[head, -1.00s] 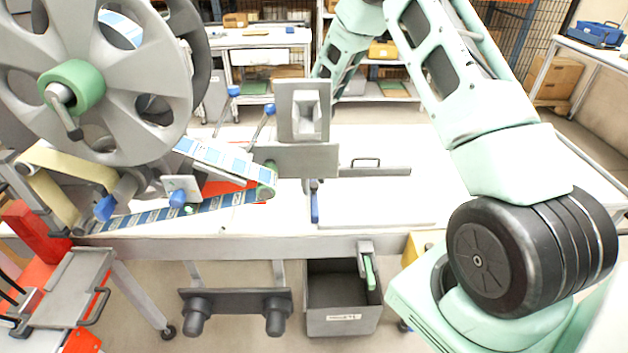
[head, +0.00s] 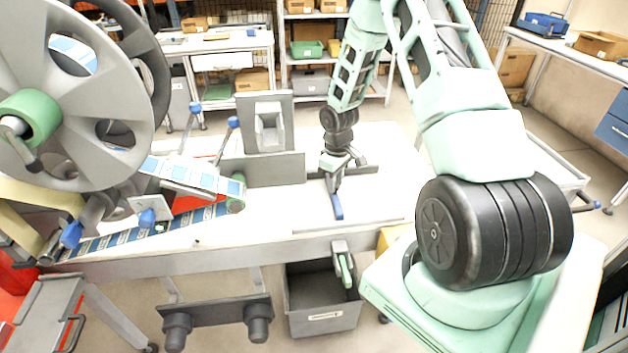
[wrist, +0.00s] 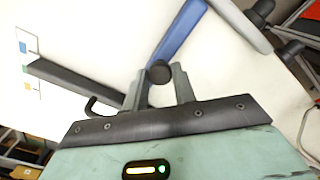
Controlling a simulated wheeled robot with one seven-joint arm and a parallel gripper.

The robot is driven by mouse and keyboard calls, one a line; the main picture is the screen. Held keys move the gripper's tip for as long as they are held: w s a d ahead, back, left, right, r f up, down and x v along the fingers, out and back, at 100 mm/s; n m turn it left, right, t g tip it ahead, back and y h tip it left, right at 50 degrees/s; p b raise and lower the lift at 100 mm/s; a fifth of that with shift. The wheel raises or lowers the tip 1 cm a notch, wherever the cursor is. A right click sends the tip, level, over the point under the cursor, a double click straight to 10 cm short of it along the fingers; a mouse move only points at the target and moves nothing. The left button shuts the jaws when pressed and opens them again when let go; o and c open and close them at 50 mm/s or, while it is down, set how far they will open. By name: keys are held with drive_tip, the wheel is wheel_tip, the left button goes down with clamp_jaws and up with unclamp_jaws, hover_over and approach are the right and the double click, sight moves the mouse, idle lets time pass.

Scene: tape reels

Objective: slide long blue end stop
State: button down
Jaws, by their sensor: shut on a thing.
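The long blue end stop (head: 337,206) is a narrow blue bar over the white plate (head: 380,207) near the front edge of the worktable. In the wrist view the blue bar (wrist: 178,34) runs up and right from my fingers. My gripper (head: 334,176) is low over the table at the bar's rear end. In the wrist view my gripper (wrist: 159,84) has its two grey fingers on either side of a round black knob (wrist: 159,72) at the bar's near end. The fingers are shut on this knob, which hides the end of the bar.
A dark bar with a handle (wrist: 72,82) lies close left of my fingers. A grey block on a plate (head: 266,125) stands left of my gripper. The large reel (head: 70,90) and tape path are farther left. A grey bin (head: 323,305) sits below the front edge.

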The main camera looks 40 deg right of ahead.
sight(337, 184)
drive_tip(key=shift+s+d, duration=0.15)
drive_tip(key=shift+d, duration=0.1)
drive_tip(key=c, duration=1.1)
unclamp_jaws()
drive_tip(key=shift+c, duration=0.2)
drive_tip(key=shift+r, duration=0.1)
wheel_tip(337, 184, up, 17)
drive_tip(key=b, duration=0.1)
drive_tip(key=shift+r, duration=0.15)
